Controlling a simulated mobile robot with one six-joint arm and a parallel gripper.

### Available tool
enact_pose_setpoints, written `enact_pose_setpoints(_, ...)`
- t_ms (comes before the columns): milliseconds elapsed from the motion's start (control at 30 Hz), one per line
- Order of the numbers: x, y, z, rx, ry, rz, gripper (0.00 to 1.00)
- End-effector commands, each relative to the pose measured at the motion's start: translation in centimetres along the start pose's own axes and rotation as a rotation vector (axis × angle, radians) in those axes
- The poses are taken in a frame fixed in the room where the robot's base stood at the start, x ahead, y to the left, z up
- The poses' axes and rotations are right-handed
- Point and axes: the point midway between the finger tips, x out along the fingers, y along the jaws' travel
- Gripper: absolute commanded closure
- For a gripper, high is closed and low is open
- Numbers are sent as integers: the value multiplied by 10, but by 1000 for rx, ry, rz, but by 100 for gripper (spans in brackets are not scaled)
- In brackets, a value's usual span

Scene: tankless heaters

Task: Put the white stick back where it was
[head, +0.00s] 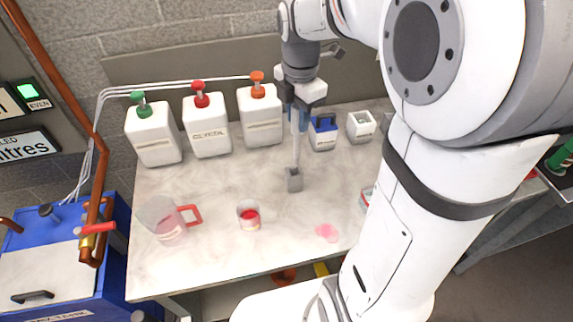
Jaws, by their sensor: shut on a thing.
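My gripper (300,106) points down above the back middle of the table. It is shut on the white stick (297,148), a thin pale rod that hangs nearly upright below the fingers. The stick's lower end meets a small grey block (294,180) over the table. I cannot tell whether this block is part of the stick or a separate holder, or whether it touches the tabletop. The stick's top is hidden by the fingers.
On the table (195,260) stand three white jugs with green, red and orange caps (208,126), a clear pitcher (167,222), a cup with red contents (249,215), a blue-and-white container (322,133) and a white open box (361,126). A pink spill (327,232) lies front right.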

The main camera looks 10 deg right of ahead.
Motion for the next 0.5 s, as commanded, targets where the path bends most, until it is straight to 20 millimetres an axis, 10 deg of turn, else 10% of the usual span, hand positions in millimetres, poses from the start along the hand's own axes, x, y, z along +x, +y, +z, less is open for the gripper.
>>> enact_pose_setpoints(500, 66, 1, -3, -10, 1, -2, 96)
